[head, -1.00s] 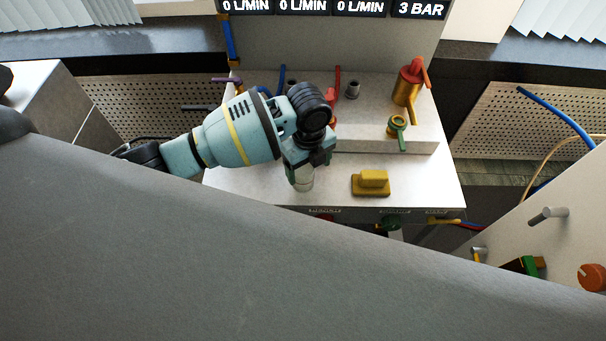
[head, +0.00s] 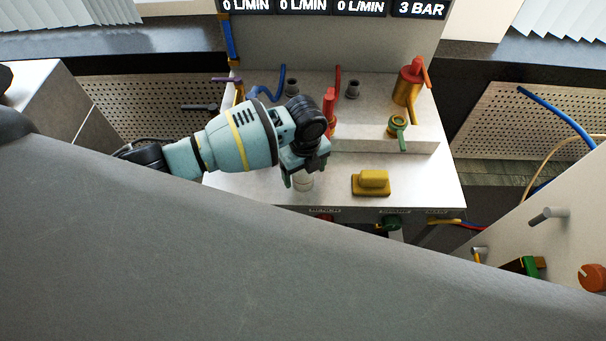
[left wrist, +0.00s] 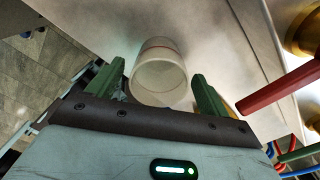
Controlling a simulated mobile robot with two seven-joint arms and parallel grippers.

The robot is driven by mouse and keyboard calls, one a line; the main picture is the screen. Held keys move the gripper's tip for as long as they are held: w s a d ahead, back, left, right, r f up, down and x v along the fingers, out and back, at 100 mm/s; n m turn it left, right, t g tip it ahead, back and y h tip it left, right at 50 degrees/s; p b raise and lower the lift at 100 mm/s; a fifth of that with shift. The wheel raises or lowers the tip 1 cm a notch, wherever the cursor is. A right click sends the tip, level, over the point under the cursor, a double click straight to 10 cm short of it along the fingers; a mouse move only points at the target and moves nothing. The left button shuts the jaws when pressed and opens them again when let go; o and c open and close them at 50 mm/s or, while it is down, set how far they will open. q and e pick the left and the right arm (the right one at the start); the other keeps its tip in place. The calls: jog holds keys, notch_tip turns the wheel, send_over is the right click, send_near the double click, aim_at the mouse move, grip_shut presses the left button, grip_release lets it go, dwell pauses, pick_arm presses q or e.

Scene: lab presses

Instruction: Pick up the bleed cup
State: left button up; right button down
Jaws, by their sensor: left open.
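The bleed cup (head: 304,183) is a small pale, whitish cup standing on the white bench top, below my left gripper in the head view. In the left wrist view the cup (left wrist: 160,75) shows its round open rim and a thin reddish line, between and slightly beyond the two green fingers. My left gripper (head: 303,175) is open, with a finger on either side of the cup; in the left wrist view the gripper (left wrist: 162,88) shows gaps beside the cup. I cannot tell whether a finger touches it. My right gripper is not in view.
A yellow block (head: 372,182) sits on the bench right of the cup. Behind are a raised white step (head: 375,141), a red handle (head: 329,108), a green-and-yellow fitting (head: 397,127) and a brass-red valve (head: 408,85). A large grey surface covers the lower left foreground.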

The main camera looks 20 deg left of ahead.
pick_arm(q)
jog(key=shift+a+f, duration=0.1)
jog(key=shift+f, duration=1.4)
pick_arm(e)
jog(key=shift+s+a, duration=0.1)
pick_arm(q)
jog(key=shift+r, duration=0.1)
jog(key=c, duration=1.1)
jog(key=shift+o, duration=0.2)
